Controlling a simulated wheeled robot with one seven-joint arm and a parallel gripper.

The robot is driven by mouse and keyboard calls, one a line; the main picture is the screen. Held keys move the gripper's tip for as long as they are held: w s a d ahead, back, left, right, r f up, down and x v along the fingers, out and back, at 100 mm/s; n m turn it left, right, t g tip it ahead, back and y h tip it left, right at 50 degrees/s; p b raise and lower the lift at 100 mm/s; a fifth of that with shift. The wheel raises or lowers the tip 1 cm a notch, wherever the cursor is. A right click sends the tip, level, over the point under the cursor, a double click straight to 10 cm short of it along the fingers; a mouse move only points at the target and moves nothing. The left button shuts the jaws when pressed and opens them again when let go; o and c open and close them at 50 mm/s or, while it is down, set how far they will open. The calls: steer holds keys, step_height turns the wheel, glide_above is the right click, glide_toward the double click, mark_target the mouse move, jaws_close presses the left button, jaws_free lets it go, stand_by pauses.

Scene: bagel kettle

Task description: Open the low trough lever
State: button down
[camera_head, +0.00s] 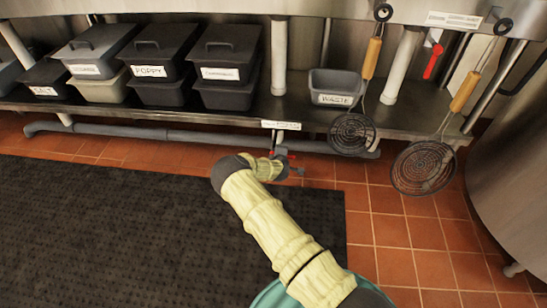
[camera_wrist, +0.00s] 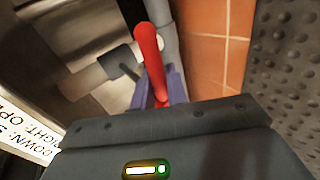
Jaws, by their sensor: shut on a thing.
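The low trough lever has a red handle, seen close up in the wrist view (camera_wrist: 151,60). My gripper (camera_wrist: 165,88) is shut on the red lever, with its purple-grey fingers on either side of the handle. The handle's end sticks out past the fingers. In the head view my gripper (camera_head: 284,165) is under the shelf edge at the pipe, and only a little red shows there. My wrist hides most of the lever. A small label (camera_head: 281,125) hangs on the shelf edge just above; part of its print shows in the wrist view (camera_wrist: 22,95).
A grey pipe (camera_head: 180,134) runs low beneath the steel shelf. Two wire skimmers (camera_head: 352,134) (camera_head: 424,168) hang to the right of my gripper. A second red lever (camera_head: 433,61) is higher up at right. Lidded bins and a waste bin (camera_head: 335,86) stand on the shelf. A black mat (camera_head: 120,215) covers the floor at left.

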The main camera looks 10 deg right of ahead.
steer(key=shift+s+a+f, duration=0.1)
steer(key=shift+s+f, duration=0.1)
steer(key=shift+f, duration=0.05)
steer(key=c, duration=1.5)
jaws_free()
steer(key=shift+r, duration=0.1)
steer(key=shift+w, duration=0.1)
steer(key=shift+r, duration=0.15)
steer(key=shift+p+v, duration=3.95)
steer(key=shift+v, duration=4.75)
